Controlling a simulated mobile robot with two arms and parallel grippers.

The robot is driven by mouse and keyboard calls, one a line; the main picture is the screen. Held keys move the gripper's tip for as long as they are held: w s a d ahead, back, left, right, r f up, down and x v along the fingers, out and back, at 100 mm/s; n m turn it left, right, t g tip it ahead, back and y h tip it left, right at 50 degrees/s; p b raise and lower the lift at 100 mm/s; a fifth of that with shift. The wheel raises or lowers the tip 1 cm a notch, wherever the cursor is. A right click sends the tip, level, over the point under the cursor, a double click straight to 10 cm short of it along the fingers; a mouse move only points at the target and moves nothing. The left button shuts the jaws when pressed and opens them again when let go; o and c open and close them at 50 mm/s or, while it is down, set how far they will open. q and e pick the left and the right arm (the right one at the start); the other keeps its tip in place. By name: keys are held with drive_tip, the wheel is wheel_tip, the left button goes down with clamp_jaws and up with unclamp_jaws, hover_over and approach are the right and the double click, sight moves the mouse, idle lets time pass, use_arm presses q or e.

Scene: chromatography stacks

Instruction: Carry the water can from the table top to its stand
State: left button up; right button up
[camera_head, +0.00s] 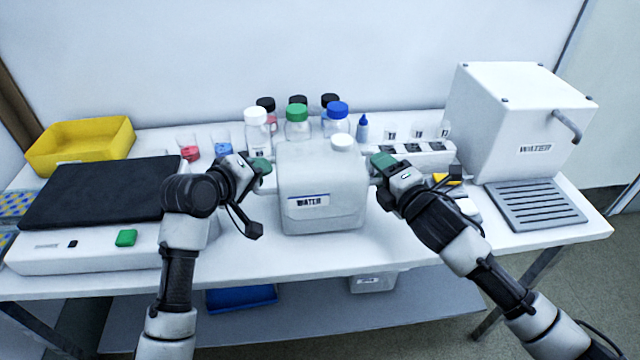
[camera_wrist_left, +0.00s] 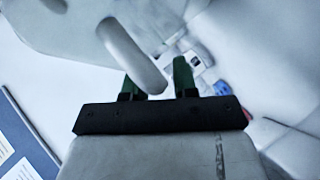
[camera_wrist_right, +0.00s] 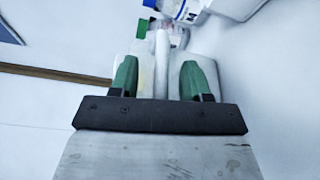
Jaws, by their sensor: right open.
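The water can (camera_head: 322,190) is a pale, translucent canister with a white cap and a WATER label. It stands upright on the white table top, at the middle. My left gripper (camera_head: 262,170) is at its left side. In the left wrist view a pale bar of the can (camera_wrist_left: 135,55) lies between the green fingers, but whether they clamp it is unclear. My right gripper (camera_head: 376,168) is open at the right side; in the right wrist view the can's other bar (camera_wrist_right: 162,62) lies between its fingers. A white box marked WATER (camera_head: 500,120) stands at right, with a grey slatted tray (camera_head: 535,205) before it.
Capped bottles (camera_head: 297,122) stand close behind the can. A balance-like device with a black top (camera_head: 100,192) and a yellow bin (camera_head: 80,142) are at left. A white rack (camera_head: 425,155) lies behind my right gripper. The table front is clear.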

use_arm(q)
drive_tip(key=c, duration=0.4)
use_arm(e)
drive_tip(key=c, duration=0.4)
use_arm(q)
clamp_jaws()
use_arm(e)
clamp_jaws()
use_arm(q)
drive_tip(key=shift+a+f, duration=0.1)
use_arm(e)
drive_tip(key=shift+f, duration=0.1)
